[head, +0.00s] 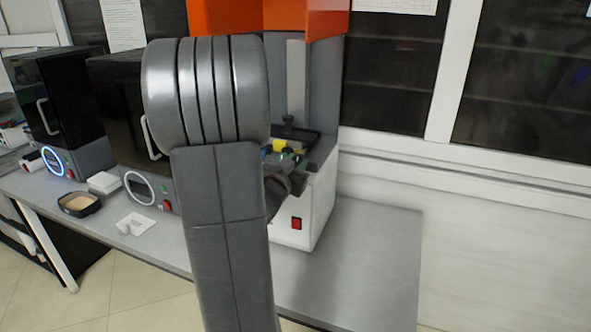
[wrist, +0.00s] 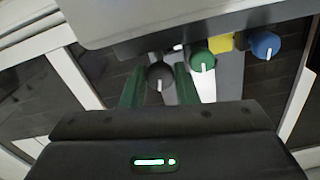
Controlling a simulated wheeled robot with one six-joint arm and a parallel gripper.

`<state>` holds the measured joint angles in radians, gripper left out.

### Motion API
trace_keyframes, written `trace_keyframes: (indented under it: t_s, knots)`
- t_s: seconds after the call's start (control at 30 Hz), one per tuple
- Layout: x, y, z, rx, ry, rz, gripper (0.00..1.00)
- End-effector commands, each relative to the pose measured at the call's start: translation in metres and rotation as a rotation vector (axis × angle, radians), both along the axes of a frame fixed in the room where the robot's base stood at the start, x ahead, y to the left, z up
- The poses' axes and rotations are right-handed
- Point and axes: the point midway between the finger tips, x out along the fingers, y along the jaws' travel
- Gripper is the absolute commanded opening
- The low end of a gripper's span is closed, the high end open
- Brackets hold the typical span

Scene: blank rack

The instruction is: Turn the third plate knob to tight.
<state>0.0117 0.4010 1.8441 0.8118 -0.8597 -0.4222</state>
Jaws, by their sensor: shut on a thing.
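In the wrist view, my gripper (wrist: 159,80) has its two green fingers on either side of a black round knob (wrist: 159,74) with a white pointer line, and is shut on it. The pointer line points down in that picture. To its right are a green knob (wrist: 202,61) and a blue knob (wrist: 265,45), each with a white pointer line, and a yellow part (wrist: 220,42) between them. I cannot tell from labels which knob is the third.
The knobs belong to a white machine (head: 316,215) with an orange hood (head: 316,20) and a red switch. The grey bench (head: 385,245) is clear to its right. Dark ovens (head: 50,85), a black tray (head: 78,204) and a small white block (head: 135,223) stand left.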

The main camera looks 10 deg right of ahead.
Motion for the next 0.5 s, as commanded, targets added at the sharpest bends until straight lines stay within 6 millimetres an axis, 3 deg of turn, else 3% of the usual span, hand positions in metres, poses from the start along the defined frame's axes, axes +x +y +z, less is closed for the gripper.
trace_keyframes:
  t_s: [0.5]
  knots:
    - [0.0000,0.0001,-0.0044,0.398,-0.272,-0.001,0.04]
